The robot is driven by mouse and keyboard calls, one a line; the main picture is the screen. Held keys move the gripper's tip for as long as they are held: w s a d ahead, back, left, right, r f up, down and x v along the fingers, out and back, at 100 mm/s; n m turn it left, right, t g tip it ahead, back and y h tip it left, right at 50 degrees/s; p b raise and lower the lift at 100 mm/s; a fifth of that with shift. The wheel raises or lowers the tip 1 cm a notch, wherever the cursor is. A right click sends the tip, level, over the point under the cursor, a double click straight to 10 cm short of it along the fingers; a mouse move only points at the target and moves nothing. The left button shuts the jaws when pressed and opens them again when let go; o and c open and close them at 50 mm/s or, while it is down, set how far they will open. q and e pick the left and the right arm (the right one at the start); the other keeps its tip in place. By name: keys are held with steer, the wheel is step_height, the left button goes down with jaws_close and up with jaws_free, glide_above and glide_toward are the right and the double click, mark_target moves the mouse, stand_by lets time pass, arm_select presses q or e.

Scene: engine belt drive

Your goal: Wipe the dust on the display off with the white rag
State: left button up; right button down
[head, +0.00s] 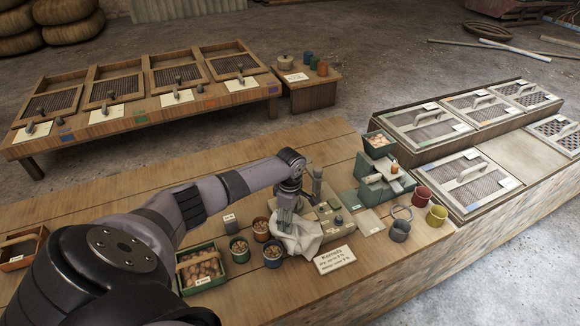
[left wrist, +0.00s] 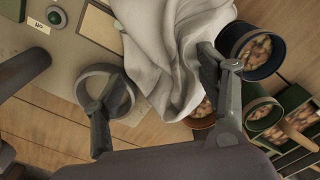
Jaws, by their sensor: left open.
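The white rag (head: 303,238) lies crumpled on and over the edge of a pale grey device (head: 334,223) on the wooden bench. My left gripper (head: 288,212) points down at the rag, with its fingers apart. In the left wrist view the rag (left wrist: 165,45) spreads between and beyond the open fingers (left wrist: 158,88); I cannot tell whether they touch it. A framed tan panel (left wrist: 99,24) on the device, perhaps the display, shows beside the rag; dust on it cannot be made out. My right gripper is not in view.
Several cups of small round items, including a dark one (head: 273,257), stand left of the rag beside a green crate (head: 213,286). A paper sign (head: 334,260) is in front.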

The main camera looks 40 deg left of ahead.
arm_select(q)
steer(key=shift+f, duration=0.35)
steer(key=shift+c, duration=0.6)
steer(key=shift+s+d+f, duration=0.1)
steer(key=shift+s, duration=0.1)
steer(key=c, duration=0.6)
steer(key=shift+w, duration=0.15)
steer(key=shift+c, duration=1.4)
jaws_close()
